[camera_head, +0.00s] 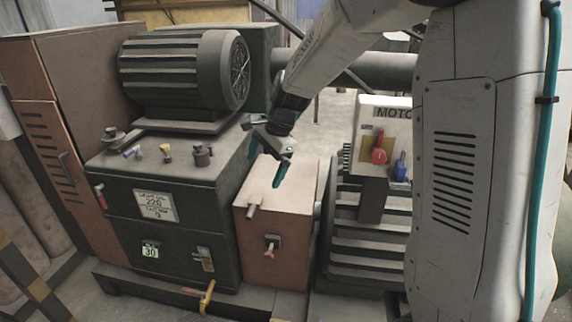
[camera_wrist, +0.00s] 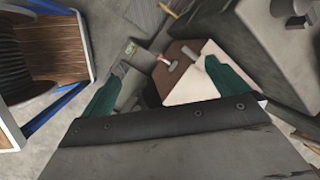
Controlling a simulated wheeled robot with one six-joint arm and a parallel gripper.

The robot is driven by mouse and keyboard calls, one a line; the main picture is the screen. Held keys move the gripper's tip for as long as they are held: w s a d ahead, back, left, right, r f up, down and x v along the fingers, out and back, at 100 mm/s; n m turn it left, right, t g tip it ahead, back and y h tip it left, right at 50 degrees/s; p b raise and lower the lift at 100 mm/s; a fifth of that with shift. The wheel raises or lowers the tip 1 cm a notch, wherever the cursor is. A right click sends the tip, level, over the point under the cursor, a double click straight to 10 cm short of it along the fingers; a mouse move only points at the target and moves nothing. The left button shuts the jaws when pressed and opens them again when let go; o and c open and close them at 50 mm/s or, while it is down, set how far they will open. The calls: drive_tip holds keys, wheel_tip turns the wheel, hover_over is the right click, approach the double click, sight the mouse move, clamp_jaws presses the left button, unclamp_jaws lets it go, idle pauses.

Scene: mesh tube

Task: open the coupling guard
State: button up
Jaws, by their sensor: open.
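The coupling guard (camera_head: 295,190) is a reddish-brown box with a paler top, between the dark hydraulic unit and the motor. It looks closed. A small latch with a pinkish-red tip (camera_head: 270,245) is on its front face, and a short peg (camera_head: 253,211) sticks out at its upper front edge. My gripper (camera_head: 268,150) hangs over the rear of the guard's top, with its fingers spread and nothing between them. In the wrist view, the teal fingers (camera_wrist: 166,66) are open, with the guard's pale top (camera_wrist: 200,85) and brown side below. Contact cannot be told.
The dark hydraulic unit (camera_head: 180,215), with a ribbed motor (camera_head: 180,75) on top, stands left. A green motor (camera_head: 368,240) with a red knob and blue switch (camera_head: 400,166) stands right. A cable reel (camera_wrist: 25,60) shows in the wrist view. A yellow hook (camera_head: 207,298) stands in front.

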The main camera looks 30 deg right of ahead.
drive_tip(key=s+r+n, duration=0.6)
drive_tip(key=s+r, duration=0.1)
drive_tip(key=s, duration=0.6)
drive_tip(key=shift+s+a+r+h, duration=0.15)
drive_tip(key=shift+s+r+h, duration=0.05)
drive_tip(key=shift+h, duration=0.2)
drive_tip(key=shift+n, duration=0.3)
